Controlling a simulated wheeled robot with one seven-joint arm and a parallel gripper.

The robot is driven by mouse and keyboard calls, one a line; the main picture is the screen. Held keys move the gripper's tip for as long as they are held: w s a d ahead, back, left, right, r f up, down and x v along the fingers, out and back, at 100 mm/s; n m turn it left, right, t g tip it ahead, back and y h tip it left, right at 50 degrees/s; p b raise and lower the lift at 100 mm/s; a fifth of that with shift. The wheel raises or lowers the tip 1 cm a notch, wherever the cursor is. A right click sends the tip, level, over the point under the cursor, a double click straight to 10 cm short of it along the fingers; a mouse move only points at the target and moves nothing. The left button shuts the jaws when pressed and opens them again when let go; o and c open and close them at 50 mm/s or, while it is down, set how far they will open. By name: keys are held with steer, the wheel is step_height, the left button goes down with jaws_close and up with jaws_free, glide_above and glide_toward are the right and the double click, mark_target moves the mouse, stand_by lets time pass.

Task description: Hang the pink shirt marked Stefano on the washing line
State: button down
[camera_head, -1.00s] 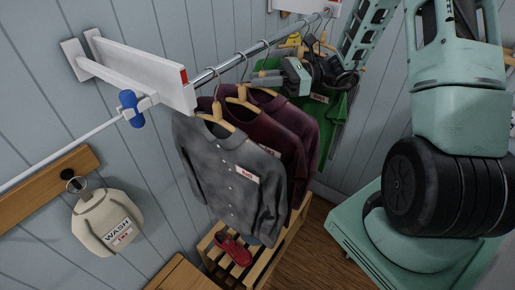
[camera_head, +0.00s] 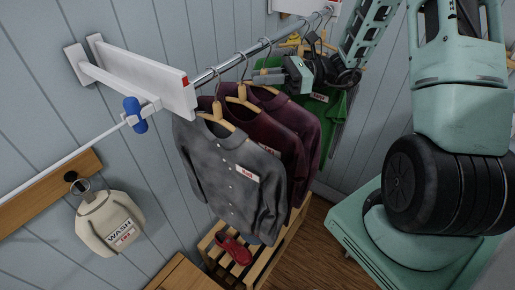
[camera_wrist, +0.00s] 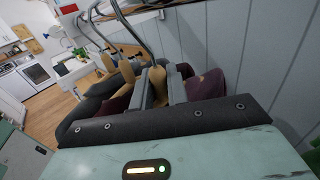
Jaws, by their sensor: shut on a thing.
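My gripper (camera_head: 262,77) is at the rail, beside the rear maroon shirt (camera_head: 305,125). In the wrist view its fingers (camera_wrist: 159,88) are closed at a wooden hanger (camera_wrist: 185,72), with maroon cloth on both sides. A second maroon shirt (camera_head: 246,118) and a grey shirt (camera_head: 225,165) hang in front. No shirt looks clearly pink; the maroon ones come closest. The shirt labels are too small to read. A thin white line (camera_head: 65,160) with a blue piece (camera_head: 135,115) runs left from the white bracket (camera_head: 145,83).
A green garment (camera_head: 325,120) hangs behind my gripper. A WASH bag (camera_head: 105,222) hangs on the left wall. Red shoes (camera_head: 233,248) lie on a wooden rack below the shirts. The space around the white line is clear.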

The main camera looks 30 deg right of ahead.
steer(key=shift+s+d+r+p, duration=0.1)
steer(key=shift+s+r+p, duration=0.1)
steer(key=shift+r+p, duration=0.6)
steer(key=shift+s+d+r+p, duration=0.15)
steer(key=shift+r+p, duration=0.4)
steer(key=shift+r, duration=0.3)
steer(key=shift+s+r, duration=0.1)
steer(key=shift+r, duration=0.15)
steer(key=shift+s+f, duration=0.1)
steer(key=shift+s, duration=0.05)
steer(key=shift+s+d+p, duration=0.15)
steer(key=shift+s+d, duration=0.25)
steer(key=shift+s, duration=0.6)
steer(key=shift+s+d+p, duration=0.2)
steer(key=shift+s+d, duration=0.25)
steer(key=shift+s, duration=0.55)
steer(key=shift+s+d+p, duration=0.15)
steer(key=shift+s+d, duration=0.25)
steer(key=shift+s, duration=0.6)
steer(key=shift+f, duration=0.1)
